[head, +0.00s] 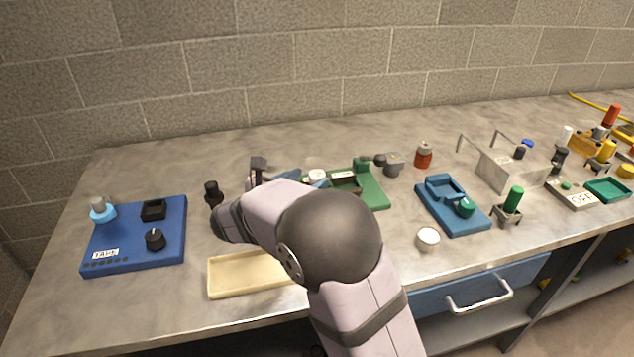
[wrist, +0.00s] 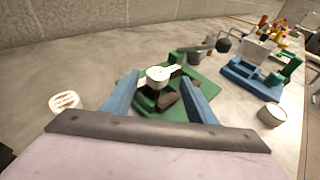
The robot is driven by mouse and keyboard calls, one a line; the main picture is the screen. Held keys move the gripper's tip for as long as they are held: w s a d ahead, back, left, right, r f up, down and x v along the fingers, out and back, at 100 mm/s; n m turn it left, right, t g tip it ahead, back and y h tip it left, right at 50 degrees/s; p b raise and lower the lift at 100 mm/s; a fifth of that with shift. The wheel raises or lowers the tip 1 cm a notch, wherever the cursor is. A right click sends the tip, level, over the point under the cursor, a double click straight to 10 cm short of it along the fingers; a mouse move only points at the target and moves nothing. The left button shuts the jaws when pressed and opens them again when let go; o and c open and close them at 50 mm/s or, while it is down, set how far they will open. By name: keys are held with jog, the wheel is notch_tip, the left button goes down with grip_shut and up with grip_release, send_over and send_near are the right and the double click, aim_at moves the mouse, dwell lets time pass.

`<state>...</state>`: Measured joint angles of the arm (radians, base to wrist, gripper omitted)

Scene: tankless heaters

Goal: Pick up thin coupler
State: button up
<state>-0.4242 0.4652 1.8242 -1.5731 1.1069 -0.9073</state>
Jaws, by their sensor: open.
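My gripper (wrist: 160,95) is open, with one blue finger at each side in the wrist view. Between and just beyond the fingers is a green base (wrist: 208,88) holding a round white-topped part (wrist: 158,74) and a dark brown piece (wrist: 167,99). No contact with the fingers is visible. I cannot tell for certain which part is the thin coupler. In the head view, my arm partly covers the green base (head: 374,193), and the white-topped part (head: 317,176) shows just above the arm. Much of my gripper (head: 290,179) is hidden there.
A blue TAPE board (head: 125,250) stands left, beside a black cylinder (head: 212,193). A cream tray (head: 232,276) lies in front. A blue fixture (head: 440,207), a small white cup (head: 428,238) and a green-topped part (head: 511,201) stand right. A wall runs behind.

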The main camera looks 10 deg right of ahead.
aim_at(317, 173)
jog(key=shift+p+x, duration=0.65)
jog(key=shift+x, duration=2.3)
jog(key=shift+w+a+f, duration=0.1)
jog(key=shift+a+f, duration=0.05)
jog(key=shift+a, duration=0.05)
jog(key=shift+c, duration=0.3)
grip_shut()
